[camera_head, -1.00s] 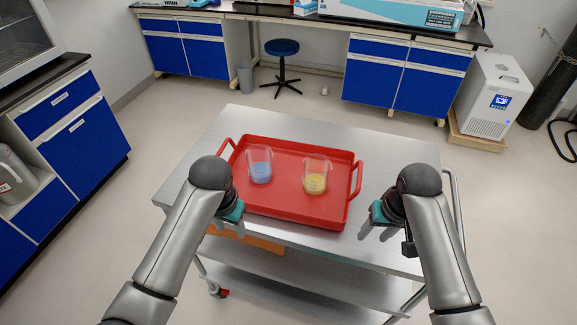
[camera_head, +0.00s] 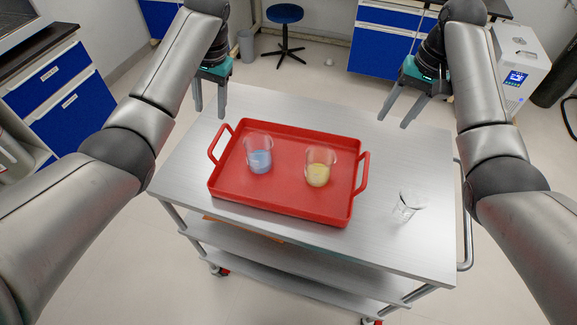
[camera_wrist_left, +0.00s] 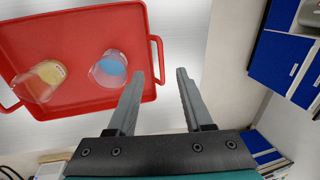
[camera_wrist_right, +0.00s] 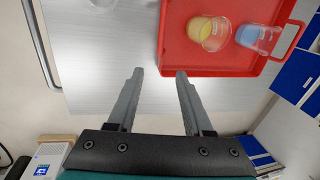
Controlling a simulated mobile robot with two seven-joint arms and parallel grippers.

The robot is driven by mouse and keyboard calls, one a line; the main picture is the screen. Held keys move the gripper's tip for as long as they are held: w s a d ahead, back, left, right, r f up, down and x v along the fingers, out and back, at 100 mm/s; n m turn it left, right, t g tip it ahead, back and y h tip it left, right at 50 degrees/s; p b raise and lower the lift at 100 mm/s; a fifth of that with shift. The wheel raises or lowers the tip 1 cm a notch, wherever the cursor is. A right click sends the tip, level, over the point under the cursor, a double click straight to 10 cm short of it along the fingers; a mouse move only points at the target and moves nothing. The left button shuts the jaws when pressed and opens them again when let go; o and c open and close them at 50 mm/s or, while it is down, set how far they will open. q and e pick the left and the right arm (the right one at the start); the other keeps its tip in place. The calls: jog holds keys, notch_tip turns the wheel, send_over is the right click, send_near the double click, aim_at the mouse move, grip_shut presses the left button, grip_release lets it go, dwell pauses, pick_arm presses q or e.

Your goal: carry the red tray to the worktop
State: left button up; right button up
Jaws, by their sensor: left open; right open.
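The red tray (camera_head: 280,202) rests on the top of a metal cart (camera_head: 400,150), with a handle at its left and right ends. It holds a beaker of blue liquid (camera_head: 259,160) and a beaker of yellow liquid (camera_head: 318,174). My left gripper (camera_head: 209,114) is open and empty above the cart's far left, beyond the tray's left handle. My right gripper (camera_head: 393,118) is open and empty above the cart's far right, beyond the right handle. The tray also shows in the left wrist view (camera_wrist_left: 85,30) and the right wrist view (camera_wrist_right: 195,60). Neither gripper touches it.
An empty glass beaker (camera_head: 407,207) stands on the cart right of the tray. Behind are blue-fronted cabinets (camera_head: 384,45), a blue stool (camera_head: 285,14) and a white machine (camera_head: 520,70). Another blue cabinet (camera_head: 70,95) with a dark top stands at left.

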aim_at(212, 145)
pick_arm(q)
jog(key=shift+f, duration=0.1)
pick_arm(e)
jog(key=shift+f, duration=0.1)
pick_arm(q)
jog(key=x, duration=1.5)
jog(key=shift+w+d, duration=0.1)
pick_arm(e)
jog(key=a+f, duration=0.1)
jog(key=f, duration=0.4)
jog(key=a+f, duration=0.1)
jog(key=f, duration=0.8)
jog(key=shift+w+a+f, duration=0.35)
jog(key=shift+a+f, duration=0.05)
pick_arm(q)
jog(key=shift+c, duration=0.2)
pick_arm(e)
jog(key=shift+c, duration=0.2)
pick_arm(q)
grip_shut()
pick_arm(e)
grip_shut()
